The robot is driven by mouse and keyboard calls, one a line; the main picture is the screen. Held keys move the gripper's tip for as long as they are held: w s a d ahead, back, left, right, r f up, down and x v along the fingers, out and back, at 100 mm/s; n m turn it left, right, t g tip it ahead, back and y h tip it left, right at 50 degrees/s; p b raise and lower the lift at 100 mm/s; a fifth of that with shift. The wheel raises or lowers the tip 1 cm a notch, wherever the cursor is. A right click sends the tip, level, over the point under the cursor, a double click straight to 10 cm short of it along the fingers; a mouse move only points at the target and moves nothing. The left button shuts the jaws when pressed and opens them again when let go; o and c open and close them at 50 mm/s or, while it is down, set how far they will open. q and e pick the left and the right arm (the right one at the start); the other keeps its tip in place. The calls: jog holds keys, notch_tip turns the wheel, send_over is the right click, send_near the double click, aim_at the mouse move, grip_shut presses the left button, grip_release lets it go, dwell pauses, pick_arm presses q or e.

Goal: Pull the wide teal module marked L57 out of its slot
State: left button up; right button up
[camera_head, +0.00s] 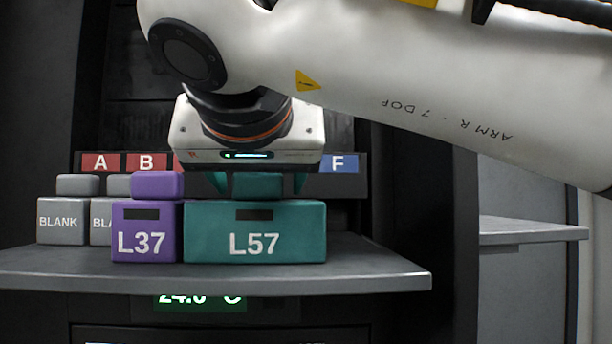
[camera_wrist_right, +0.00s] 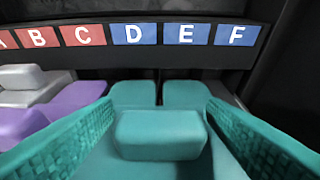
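The wide teal module marked L57 (camera_head: 254,244) sits upright on the grey shelf, right of the purple L37 module. Its raised teal handle block (camera_head: 257,186) is on top and also shows in the right wrist view (camera_wrist_right: 160,136). My right gripper (camera_head: 258,183) points down over this module, with one teal fingertip on each side of the handle. In the right wrist view the textured fingers stand apart with gaps beside the handle, so the gripper is open. Two teal rounded blocks (camera_wrist_right: 133,95) show beyond the handle; I cannot tell what they belong to. My left gripper is not in view.
The purple L37 module (camera_head: 146,245) stands close against the teal module's left side. Grey BLANK modules (camera_head: 61,222) are farther left. A label strip with F (camera_head: 338,163) runs behind. The shelf (camera_head: 370,268) is bare right of the teal module.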

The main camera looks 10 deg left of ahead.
jog(key=shift+o, duration=0.3)
jog(key=shift+s, duration=0.15)
jog(key=shift+s+d+r, duration=0.1)
jog(key=shift+s, duration=0.15)
jog(key=b+v, duration=0.3)
jog(key=v, duration=0.8)
jog(key=shift+s, duration=0.15)
